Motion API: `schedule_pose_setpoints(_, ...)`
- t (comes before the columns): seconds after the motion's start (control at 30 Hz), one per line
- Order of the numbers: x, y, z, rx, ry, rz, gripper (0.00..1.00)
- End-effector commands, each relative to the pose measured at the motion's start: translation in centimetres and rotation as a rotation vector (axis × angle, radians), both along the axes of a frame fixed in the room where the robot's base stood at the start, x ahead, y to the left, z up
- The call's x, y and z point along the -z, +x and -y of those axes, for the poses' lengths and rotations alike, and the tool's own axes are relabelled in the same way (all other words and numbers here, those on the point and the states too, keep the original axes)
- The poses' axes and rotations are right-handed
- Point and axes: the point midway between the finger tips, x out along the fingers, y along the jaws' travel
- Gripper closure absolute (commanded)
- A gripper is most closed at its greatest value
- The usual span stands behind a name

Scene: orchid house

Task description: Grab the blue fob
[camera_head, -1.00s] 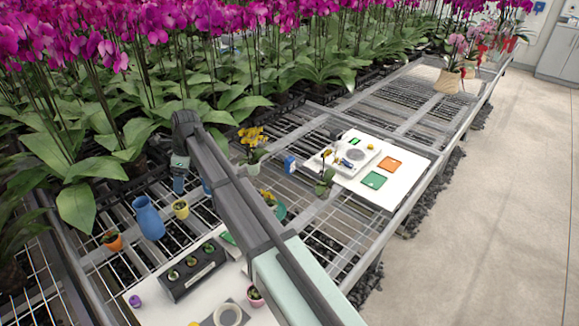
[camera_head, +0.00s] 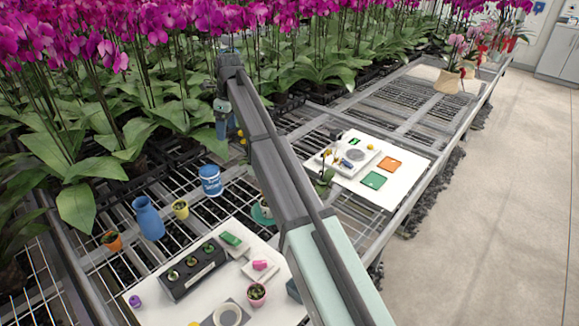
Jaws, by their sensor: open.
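A small blue item (camera_head: 346,163), likely the blue fob, lies by the white scale on the white board at the right; it is too small to make out clearly. My gripper (camera_head: 222,130) hangs at the upper left of it, over the back of the bench in front of the orchid leaves. It is well apart from the blue item, and I see nothing held in it. My arm crosses the middle of the view and hides part of the bench.
Open mesh lies behind the scale.

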Motion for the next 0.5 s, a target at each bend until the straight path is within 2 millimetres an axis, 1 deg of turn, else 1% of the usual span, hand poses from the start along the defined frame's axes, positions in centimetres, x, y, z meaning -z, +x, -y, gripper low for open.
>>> schedule_pose_setpoints(0.03, -0.1, 2.1, 2.8, 0.055, -0.019, -0.007, 0.26)
schedule_pose_setpoints(0.07, -0.1, 3.0, 4.3, 0.084, -0.029, -0.011, 0.26)
schedule_pose_setpoints(0.1, -0.1, 4.1, 6.2, 0.121, -0.042, -0.015, 0.26)
schedule_pose_setpoints(0.17, -0.1, 5.4, 8.9, 0.171, -0.059, -0.022, 0.26)
schedule_pose_setpoints(0.2, -0.1, 6.1, 10.6, 0.202, -0.071, -0.027, 0.26)
schedule_pose_setpoints(0.3, -0.1, 7.7, 14.2, 0.268, -0.093, -0.036, 0.26)
schedule_pose_setpoints(0.5, -0.2, 10.0, 20.6, 0.384, -0.133, -0.054, 0.26)
